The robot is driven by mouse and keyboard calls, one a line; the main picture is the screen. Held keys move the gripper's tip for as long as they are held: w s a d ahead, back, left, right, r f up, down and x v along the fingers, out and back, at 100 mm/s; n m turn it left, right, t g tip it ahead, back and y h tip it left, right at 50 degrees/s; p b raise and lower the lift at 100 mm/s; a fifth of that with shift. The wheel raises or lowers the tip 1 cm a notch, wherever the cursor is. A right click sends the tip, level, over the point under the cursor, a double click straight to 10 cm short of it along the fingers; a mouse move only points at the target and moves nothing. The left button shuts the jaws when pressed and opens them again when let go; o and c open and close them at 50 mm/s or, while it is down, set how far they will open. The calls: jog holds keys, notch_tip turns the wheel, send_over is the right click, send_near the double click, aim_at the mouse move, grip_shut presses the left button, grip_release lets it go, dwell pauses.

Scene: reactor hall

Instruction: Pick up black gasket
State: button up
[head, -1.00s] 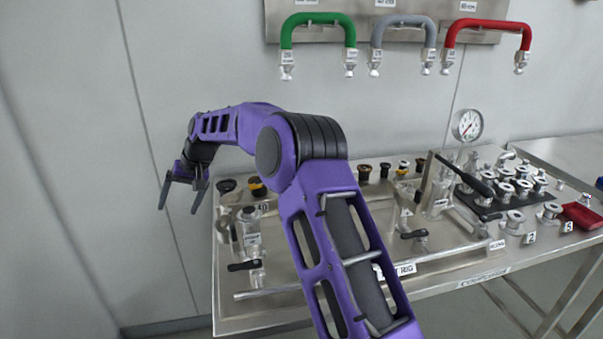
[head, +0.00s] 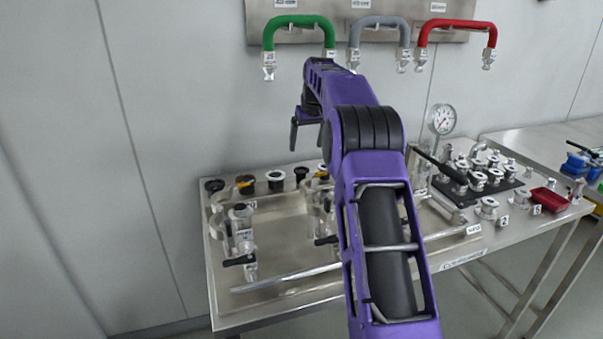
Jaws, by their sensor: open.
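My gripper (head: 308,138) is open and empty, with its two dark fingers pointing down. It hangs in front of the wall, above the back edge of the steel table (head: 290,212). Along that back edge stands a row of small black round parts: one at the far left (head: 214,186), one with a dark top on a pale base (head: 275,182), and one short black one (head: 300,174). Which of these is the black gasket is too small to tell. My own arm hides part of the table's middle.
Metal fittings with a black-handled valve (head: 240,260) stand on the table's left. A pressure gauge (head: 442,120), a rack of metal fittings (head: 478,180) and a red tray (head: 549,198) are to the right. Green (head: 298,22), grey and red hoses hang on the wall.

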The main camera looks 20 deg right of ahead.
aim_at(301, 170)
jog(key=x, duration=1)
jog(key=shift+w, duration=0.1)
jog(key=c, duration=1.4)
jog(key=shift+r, duration=0.15)
